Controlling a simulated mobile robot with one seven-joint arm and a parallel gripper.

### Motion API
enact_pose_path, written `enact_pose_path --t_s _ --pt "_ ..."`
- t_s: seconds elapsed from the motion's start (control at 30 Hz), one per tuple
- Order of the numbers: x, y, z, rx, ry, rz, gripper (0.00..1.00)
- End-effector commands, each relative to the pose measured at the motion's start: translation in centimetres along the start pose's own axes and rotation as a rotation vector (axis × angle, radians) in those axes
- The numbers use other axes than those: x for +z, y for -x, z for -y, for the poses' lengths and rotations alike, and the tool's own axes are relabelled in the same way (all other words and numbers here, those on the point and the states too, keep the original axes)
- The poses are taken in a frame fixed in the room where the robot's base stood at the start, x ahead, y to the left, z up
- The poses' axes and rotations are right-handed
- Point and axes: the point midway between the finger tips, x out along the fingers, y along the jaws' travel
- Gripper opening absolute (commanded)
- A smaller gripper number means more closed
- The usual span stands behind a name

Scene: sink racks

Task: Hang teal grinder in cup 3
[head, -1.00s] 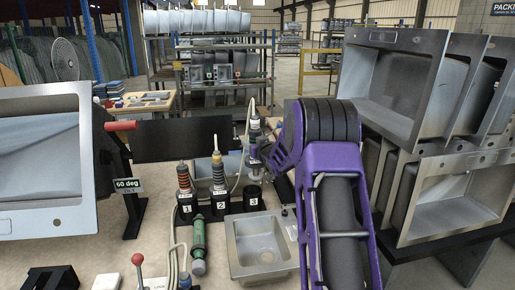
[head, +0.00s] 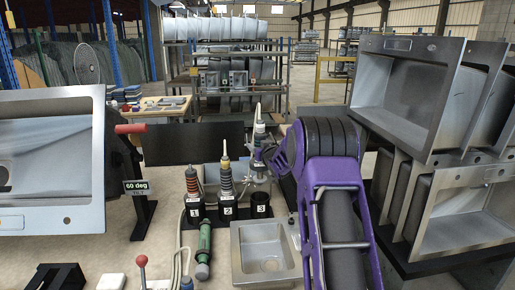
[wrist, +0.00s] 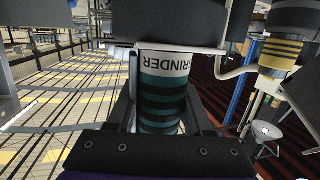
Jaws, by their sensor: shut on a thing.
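The teal grinder shows in the wrist view (wrist: 162,95) as a teal body with dark bands and a white "GRINDER" label. My gripper (wrist: 160,120) is shut on it. In the head view the grinder (head: 259,138) is upright, with a hose rising from its top, and is partly hidden by my gripper (head: 262,168). Cup 3 (head: 261,208) is a black holder marked 3, at the right end of the row. The grinder is above cup 3, with a visible gap between. Its lower end is hard to make out.
Cup 1 (head: 195,213) holds a red-banded tool, and cup 2 (head: 228,211) a yellow-banded one. A green tool (head: 204,243) lies in front of them. A small sink (head: 265,252) sits before cup 3. Stacked sinks (head: 440,190) stand at right, and a tilted sink (head: 50,165) at left.

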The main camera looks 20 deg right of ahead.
Motion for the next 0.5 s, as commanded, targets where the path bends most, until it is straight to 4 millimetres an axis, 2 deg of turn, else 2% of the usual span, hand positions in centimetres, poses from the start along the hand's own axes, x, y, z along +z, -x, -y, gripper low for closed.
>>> enact_pose_path --t_s 0.17,0.5 --pt "1.0 -0.2 0.0 0.000 0.001 -0.006 0.00" --pt "4.5 -0.8 0.0 0.000 0.000 -0.005 0.00"
